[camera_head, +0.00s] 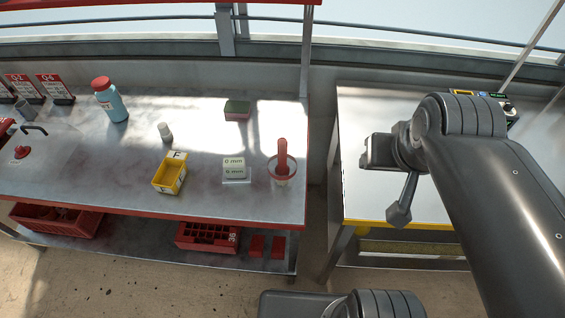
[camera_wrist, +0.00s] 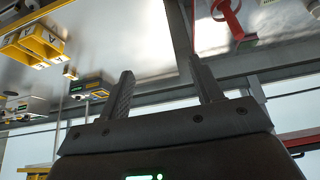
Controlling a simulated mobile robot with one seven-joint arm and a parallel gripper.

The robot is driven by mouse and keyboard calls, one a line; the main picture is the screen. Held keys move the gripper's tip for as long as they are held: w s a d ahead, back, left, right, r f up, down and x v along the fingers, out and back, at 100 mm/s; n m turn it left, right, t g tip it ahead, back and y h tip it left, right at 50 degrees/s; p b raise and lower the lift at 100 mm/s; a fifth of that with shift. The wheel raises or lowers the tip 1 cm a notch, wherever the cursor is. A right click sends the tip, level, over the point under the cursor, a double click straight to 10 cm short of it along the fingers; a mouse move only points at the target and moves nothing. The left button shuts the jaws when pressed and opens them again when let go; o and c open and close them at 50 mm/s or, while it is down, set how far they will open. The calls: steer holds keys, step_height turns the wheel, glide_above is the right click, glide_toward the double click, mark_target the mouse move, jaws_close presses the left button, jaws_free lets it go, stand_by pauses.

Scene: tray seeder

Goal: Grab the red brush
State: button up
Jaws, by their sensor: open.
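In the wrist view a red handle (camera_wrist: 231,20) with a red ring shows at the top, right of the fingers, and looks like the same brush. My gripper (camera_wrist: 164,85) is open and empty, with two dark fingers wide apart. It is apart from the brush. In the head view my arm is right of the brush, over the other table, and the fingers are hard to make out.
A gap separates the red-edged table from the yellow-edged table (camera_head: 365,195). A post (camera_head: 306,55) rises behind the brush.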

steer(key=shift+c, duration=0.5)
steer(key=shift+c, duration=0.6)
steer(key=m+g+y, duration=0.1)
steer(key=m+y, duration=0.4)
steer(key=m, duration=2.2)
glide_toward(285, 147)
steer(key=a+f, duration=0.1)
steer(key=f, duration=0.1)
steer(key=shift+w+x, duration=0.2)
steer(key=shift+x, duration=1.3)
steer(key=shift+w+x, duration=0.15)
steer(key=shift+x, duration=1.35)
steer(key=shift+w+x, duration=0.15)
steer(key=shift+x, duration=1.1)
steer(key=shift+w+x, duration=0.2)
steer(key=shift+x, duration=1)
